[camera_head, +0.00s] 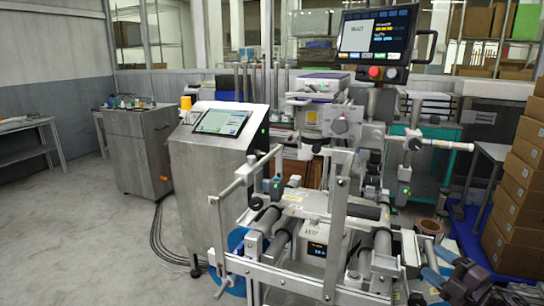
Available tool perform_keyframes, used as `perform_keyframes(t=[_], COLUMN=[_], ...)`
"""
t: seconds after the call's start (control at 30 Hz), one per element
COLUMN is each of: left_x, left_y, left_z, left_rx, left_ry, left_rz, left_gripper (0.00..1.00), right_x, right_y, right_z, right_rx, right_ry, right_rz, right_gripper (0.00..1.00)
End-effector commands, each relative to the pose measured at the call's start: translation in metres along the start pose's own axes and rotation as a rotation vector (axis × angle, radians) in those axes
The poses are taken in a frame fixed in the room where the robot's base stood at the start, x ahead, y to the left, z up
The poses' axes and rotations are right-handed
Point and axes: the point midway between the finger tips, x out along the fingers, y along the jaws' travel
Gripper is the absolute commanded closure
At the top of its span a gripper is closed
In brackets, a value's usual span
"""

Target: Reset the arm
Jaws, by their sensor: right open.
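My left gripper is not in view. The large film reel machine (335,205) fills the middle and right, with rollers and white frame bars.
A screen panel (375,35) with a red button stands atop the machine. A steel cabinet (212,180) with a tilted touchscreen is to its left. Brown cartons (515,195) are stacked at the right edge. The grey floor (85,235) at left is clear, except for black cables.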

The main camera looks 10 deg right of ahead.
Motion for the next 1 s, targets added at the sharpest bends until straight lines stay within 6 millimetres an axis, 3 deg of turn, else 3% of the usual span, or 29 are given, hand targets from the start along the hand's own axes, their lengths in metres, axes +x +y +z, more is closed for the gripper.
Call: perform_keyframes(t=[0.27,0.4,0.5,0.6,0.7,0.83,1.0], left_x=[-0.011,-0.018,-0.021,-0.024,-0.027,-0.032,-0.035], left_y=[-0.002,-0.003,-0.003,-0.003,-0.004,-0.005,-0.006], left_z=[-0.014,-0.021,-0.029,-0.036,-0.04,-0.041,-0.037], left_rx=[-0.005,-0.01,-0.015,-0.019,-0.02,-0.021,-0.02], left_ry=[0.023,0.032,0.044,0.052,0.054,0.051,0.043], left_rz=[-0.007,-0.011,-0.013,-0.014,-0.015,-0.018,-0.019], left_gripper=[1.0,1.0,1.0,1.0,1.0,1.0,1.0], right_x=[-0.073,-0.116,-0.145,-0.167,-0.188,-0.208,-0.219], right_y=[-0.111,-0.158,-0.181,-0.193,-0.202,-0.211,-0.214], right_z=[-0.059,-0.11,-0.151,-0.189,-0.214,-0.226,-0.227], right_rx=[0.622,0.882,1.037,1.154,1.228,1.267,1.268], right_ry=[-0.396,-0.55,-0.629,-0.669,-0.709,-0.756,-0.775], right_rz=[-0.106,-0.173,-0.21,-0.219,-0.219,-0.222,-0.23], right_gripper=[0.44,0.44,0.44,0.44,0.44,0.44,0.44])
